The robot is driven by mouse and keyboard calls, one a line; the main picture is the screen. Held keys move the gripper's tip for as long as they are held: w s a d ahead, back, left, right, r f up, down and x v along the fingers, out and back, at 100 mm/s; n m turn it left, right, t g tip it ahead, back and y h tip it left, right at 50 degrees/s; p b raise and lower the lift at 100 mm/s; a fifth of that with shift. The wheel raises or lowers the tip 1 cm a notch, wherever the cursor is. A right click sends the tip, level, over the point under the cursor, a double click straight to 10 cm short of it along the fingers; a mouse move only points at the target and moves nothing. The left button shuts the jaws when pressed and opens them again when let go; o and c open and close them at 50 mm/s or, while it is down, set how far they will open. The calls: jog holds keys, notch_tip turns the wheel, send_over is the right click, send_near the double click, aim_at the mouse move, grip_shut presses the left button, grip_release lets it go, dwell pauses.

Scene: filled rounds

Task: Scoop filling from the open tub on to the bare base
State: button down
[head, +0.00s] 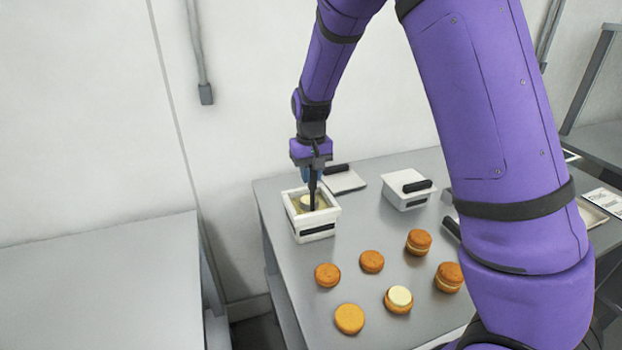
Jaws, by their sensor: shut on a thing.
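The open tub (318,232) is a white box at the left of the grey table, with pale filling (300,204) inside. My gripper (312,178) points down over it, shut on a dark, thin tool (312,199) whose lower end reaches into the tub. The tool's tip is hard to make out, so I cannot tell whether it carries filling. A flat, lighter orange round (349,319) at the front left has nothing on it and looks like the bare base. Another round (398,298) to its right bears pale filling on top.
Two plain domed rounds (327,274) (371,261) lie between tub and base. Two filled, stacked rounds (418,241) (448,277) stand to the right. A closed white tub (405,197) and a lid (343,183) are behind. My arm hides the table's right part.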

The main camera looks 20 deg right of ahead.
jog(key=shift+r, duration=2.9)
